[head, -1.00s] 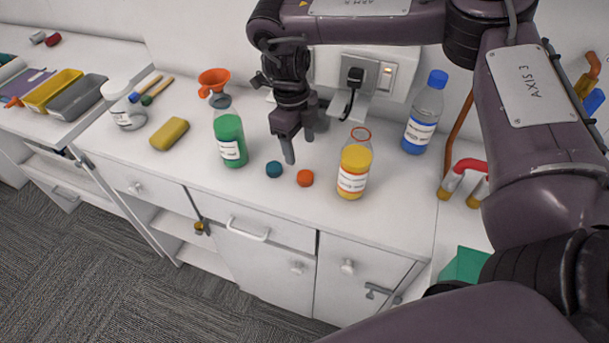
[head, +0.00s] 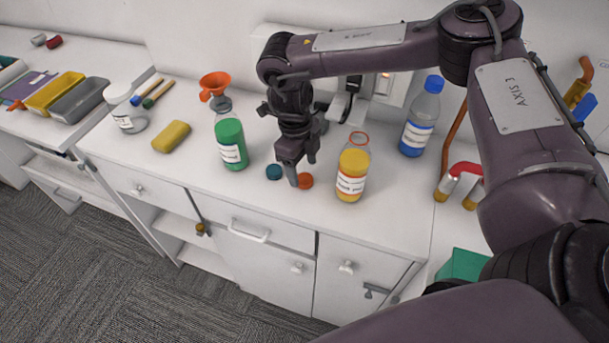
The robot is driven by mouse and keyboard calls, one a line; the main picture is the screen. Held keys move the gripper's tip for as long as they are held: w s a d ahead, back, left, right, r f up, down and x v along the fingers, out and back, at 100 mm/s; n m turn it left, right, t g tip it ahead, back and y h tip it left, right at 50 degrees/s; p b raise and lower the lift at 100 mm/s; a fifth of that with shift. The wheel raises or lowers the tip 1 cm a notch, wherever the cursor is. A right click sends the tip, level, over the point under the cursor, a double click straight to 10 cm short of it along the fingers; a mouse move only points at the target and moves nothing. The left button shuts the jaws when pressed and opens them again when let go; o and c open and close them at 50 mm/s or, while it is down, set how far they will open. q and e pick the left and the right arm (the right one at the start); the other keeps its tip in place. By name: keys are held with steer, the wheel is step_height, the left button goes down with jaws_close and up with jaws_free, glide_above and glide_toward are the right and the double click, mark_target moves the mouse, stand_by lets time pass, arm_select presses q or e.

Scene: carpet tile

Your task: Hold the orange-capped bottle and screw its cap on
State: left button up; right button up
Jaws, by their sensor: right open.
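The orange cap (head: 306,181) lies loose on the white counter. The bottle with yellow contents (head: 352,174) stands upright to its right, its top open with an orange ring at the neck. My right gripper (head: 302,172) is open and pointing down at the orange cap. One finger shows at the cap's left side and the other behind it; whether they touch it I cannot tell. A teal cap (head: 274,172) lies just left of the gripper. My left gripper is not in view.
A blue-capped bottle (head: 420,118) stands back right. A yellow sponge (head: 171,136) and white-lidded jar (head: 125,108) are further left. The counter's front strip is clear.

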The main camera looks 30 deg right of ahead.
mark_target(305, 180)
steer(key=shift+s+d+f, duration=0.1)
steer(key=shift+s+f, duration=0.05)
steer(key=shift+f, duration=0.55)
steer(key=shift+s+f, duration=0.1)
steer(key=shift+f, duration=0.55)
steer(key=c, duration=1)
